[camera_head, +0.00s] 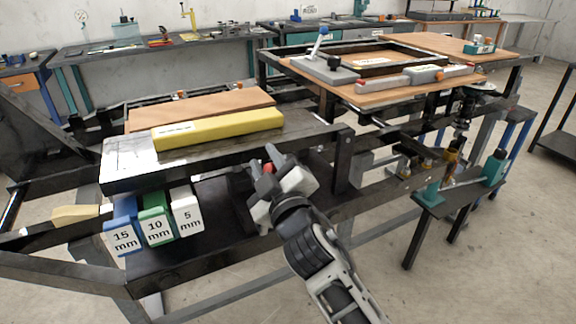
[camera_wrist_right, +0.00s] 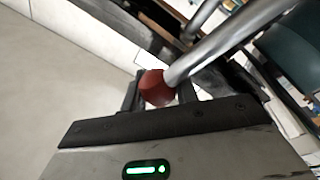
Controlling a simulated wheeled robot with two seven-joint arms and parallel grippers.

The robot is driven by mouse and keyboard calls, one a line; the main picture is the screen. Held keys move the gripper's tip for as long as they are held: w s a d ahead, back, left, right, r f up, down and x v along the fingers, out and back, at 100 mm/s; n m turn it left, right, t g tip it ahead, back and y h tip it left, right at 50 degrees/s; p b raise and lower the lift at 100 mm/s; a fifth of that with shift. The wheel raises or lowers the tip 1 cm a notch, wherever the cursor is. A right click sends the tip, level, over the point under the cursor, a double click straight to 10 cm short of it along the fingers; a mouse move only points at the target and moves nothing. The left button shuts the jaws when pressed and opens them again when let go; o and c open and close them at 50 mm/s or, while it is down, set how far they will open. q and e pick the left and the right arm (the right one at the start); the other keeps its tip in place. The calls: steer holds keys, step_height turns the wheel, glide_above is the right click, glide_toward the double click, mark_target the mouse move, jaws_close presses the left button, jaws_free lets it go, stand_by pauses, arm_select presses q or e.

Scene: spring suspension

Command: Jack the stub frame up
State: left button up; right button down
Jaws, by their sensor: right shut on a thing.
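My right gripper (camera_head: 266,166) is over the dark lower shelf, beside the front bench. It is shut on the red end (camera_wrist_right: 156,88) of a silver rod (camera_wrist_right: 225,42). In the right wrist view the rod runs up and to the right from the jaws. In the head view the red piece shows small between the fingers, and the rod is hard to make out. A teal jack-like device (camera_head: 494,167) stands on a small dark stand at the right, well away from my gripper. Black frame rails cross the middle; I cannot tell which part is the stub frame. My left gripper is not in view.
A yellow bar (camera_head: 218,129) lies on the front bench (camera_head: 125,165). Below hang blue (camera_head: 124,228), green (camera_head: 157,219) and white (camera_head: 188,211) blocks marked 15, 10 and 5 mm. A wooden-topped table (camera_head: 400,97) with tools stands behind. Open floor lies at the front right.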

steer(key=shift+s+a+f+n, duration=0.25)
steer(key=shift+a+n, duration=0.1)
steer(key=shift+a, duration=0.1)
steer(key=shift+s+a+f+n, duration=0.1)
steer(key=shift+s+a+n, duration=0.1)
steer(key=shift+a+n, duration=0.2)
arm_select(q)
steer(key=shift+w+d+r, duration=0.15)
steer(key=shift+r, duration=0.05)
arm_select(e)
steer(key=shift+a, duration=0.2)
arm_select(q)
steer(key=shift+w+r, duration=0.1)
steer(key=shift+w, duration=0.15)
arm_select(e)
steer(key=shift+s+f, duration=0.1)
steer(key=c, duration=1.1)
jaws_free()
steer(key=shift+o, duration=0.2)
steer(key=shift+r, duration=0.2)
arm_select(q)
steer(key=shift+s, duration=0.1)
arm_select(e)
steer(key=shift+d, duration=0.1)
